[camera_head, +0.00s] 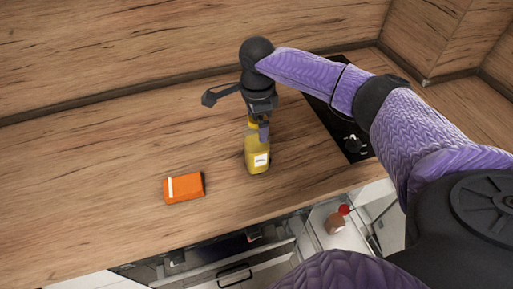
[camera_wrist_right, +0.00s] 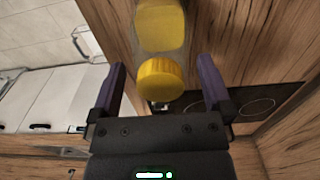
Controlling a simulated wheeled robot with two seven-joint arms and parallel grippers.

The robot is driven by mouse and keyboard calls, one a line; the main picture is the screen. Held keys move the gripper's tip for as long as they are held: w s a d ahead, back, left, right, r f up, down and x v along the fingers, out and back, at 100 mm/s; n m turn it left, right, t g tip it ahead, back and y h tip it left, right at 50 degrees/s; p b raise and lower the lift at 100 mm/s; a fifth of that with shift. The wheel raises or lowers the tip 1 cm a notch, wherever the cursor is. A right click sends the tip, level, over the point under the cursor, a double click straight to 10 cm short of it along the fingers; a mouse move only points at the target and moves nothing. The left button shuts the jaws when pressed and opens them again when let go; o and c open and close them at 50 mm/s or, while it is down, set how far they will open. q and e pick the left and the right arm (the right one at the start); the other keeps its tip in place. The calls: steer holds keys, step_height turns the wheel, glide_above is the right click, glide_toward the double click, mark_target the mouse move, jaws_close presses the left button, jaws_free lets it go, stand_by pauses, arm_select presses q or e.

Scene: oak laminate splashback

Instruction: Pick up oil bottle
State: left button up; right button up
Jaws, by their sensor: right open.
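The fingers are open, one on each side of the cap, with gaps between. My left gripper is not in view.
An orange box (camera_head: 184,187) lies on the counter left of the bottle. A black cooktop (camera_head: 338,125) is to the right, partly behind my right arm. Below the counter's front edge, an open drawer (camera_head: 318,222) holds small items. The left of the counter is clear.

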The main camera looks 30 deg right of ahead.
step_height(320, 180, down, 2)
steer(key=shift+r, duration=0.1)
jaws_close()
stand_by(0.4)
